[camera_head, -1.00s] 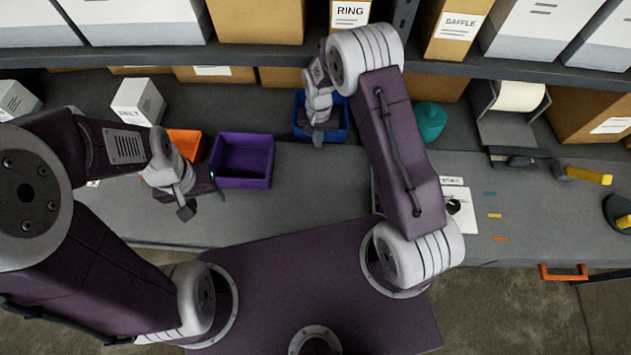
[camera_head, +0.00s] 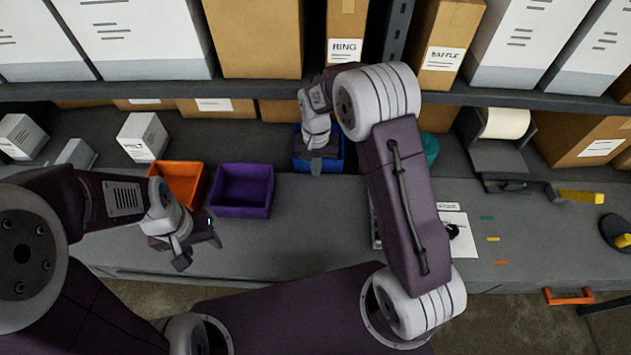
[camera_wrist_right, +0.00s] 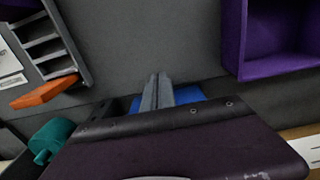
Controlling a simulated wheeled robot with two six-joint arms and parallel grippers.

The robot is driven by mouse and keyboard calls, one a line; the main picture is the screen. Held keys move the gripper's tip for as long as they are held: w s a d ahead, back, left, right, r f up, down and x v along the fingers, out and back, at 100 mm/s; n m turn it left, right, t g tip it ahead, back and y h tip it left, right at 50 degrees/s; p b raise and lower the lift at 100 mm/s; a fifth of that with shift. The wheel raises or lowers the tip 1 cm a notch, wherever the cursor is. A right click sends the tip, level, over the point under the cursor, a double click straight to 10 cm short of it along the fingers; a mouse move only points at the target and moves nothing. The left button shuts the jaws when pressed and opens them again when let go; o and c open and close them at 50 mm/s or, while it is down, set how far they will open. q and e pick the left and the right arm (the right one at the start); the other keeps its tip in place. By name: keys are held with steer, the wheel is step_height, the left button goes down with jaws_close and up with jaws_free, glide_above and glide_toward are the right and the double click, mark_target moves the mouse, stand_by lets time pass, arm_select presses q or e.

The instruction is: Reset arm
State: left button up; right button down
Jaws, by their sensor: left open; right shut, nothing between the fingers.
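My left gripper (camera_head: 192,256) is open and empty above the front of the bench, in front of the orange bin (camera_head: 168,178) and the purple bin (camera_head: 241,190). My right gripper (camera_head: 316,170) is over the blue bin (camera_head: 335,163) at the back of the bench, which it partly covers. In the right wrist view its fingers (camera_wrist_right: 158,88) are together with nothing between them, and a strip of the blue bin (camera_wrist_right: 188,94) shows behind them. The inside of the blue bin is hidden.
A shelf of boxes (camera_head: 263,40) runs along the back above the bench. A teal object (camera_head: 431,148) sits behind my right arm, with a paper-roll holder (camera_head: 500,152) beyond it. An orange handle (camera_head: 568,296) sticks out at the front right. The bench middle (camera_head: 310,220) is clear.

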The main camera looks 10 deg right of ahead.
steer(key=s+d+r+t+b, duration=0.1)
steer(key=s+d+r+b, duration=0.25)
steer(key=r, duration=0.25)
arm_select(q)
steer(key=f, duration=0.3)
steer(key=f+b, duration=0.1)
steer(key=shift+s+a+f, duration=0.15)
steer(key=shift+s+f, duration=0.1)
steer(key=shift+f, duration=0.1)
arm_select(e)
steer(key=s+d+f+n, duration=0.1)
steer(key=s+f+n, duration=0.2)
steer(key=s, duration=1.2)
step_height(320, 180, down, 3)
steer(key=shift+r, duration=0.2)
arm_select(q)
steer(key=shift+s, duration=0.1)
